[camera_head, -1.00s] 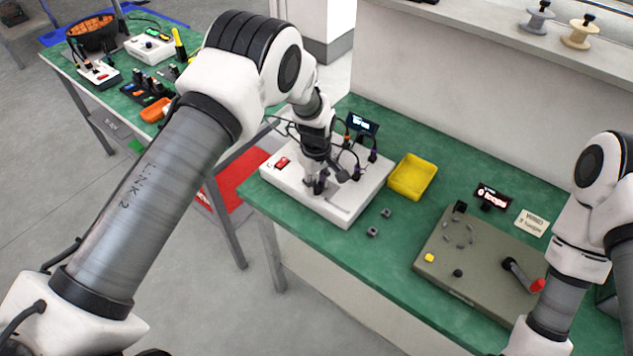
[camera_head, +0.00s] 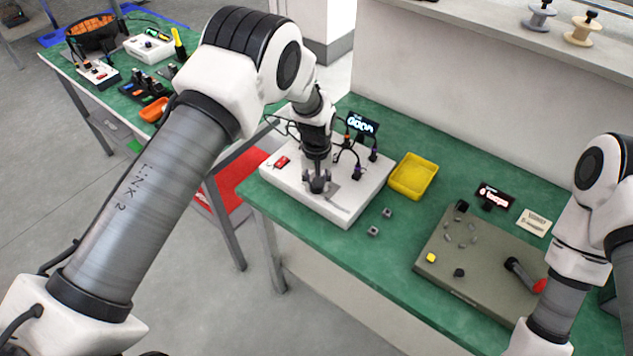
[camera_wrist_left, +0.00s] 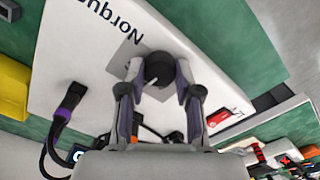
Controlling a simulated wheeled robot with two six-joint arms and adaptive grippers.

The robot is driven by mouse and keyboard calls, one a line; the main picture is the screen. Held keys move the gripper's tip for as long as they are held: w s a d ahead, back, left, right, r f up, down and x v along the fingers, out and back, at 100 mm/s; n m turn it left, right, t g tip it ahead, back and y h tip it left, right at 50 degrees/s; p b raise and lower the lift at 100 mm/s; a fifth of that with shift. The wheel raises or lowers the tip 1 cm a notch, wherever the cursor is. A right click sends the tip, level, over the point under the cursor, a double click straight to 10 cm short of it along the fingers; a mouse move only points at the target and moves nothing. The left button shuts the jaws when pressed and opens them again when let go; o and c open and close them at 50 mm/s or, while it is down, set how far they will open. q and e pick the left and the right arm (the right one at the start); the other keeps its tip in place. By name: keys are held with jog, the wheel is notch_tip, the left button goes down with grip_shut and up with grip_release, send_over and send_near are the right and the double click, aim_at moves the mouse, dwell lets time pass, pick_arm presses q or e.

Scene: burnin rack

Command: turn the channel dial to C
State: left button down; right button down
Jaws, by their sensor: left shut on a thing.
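The white unit (camera_head: 280,184) stands on the green bench, with a red switch (camera_head: 282,162) at its left side and a small lit display (camera_head: 362,124) behind. My left gripper (camera_head: 318,184) points down over the unit's front part. In the left wrist view, the round black dial (camera_wrist_left: 159,69) sits between the fingertips of my left gripper (camera_wrist_left: 158,78), which are shut on its sides. The dial's pointer and channel letters cannot be read. My right arm shows at the right edge, but its gripper is out of view.
Cables with dark plugs (camera_head: 357,172) stand on the unit beside my left gripper. A yellow tray (camera_head: 413,177) and two small grey blocks lie to the right. A grey-green panel (camera_head: 490,262) with a red-handled crank is further right.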

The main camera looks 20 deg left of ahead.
pick_arm(q)
jog(key=m, duration=0.3)
jog(key=shift+s+f+m, duration=0.1)
jog(key=shift+m, duration=2.1)
jog(key=c, duration=0.8)
grip_release()
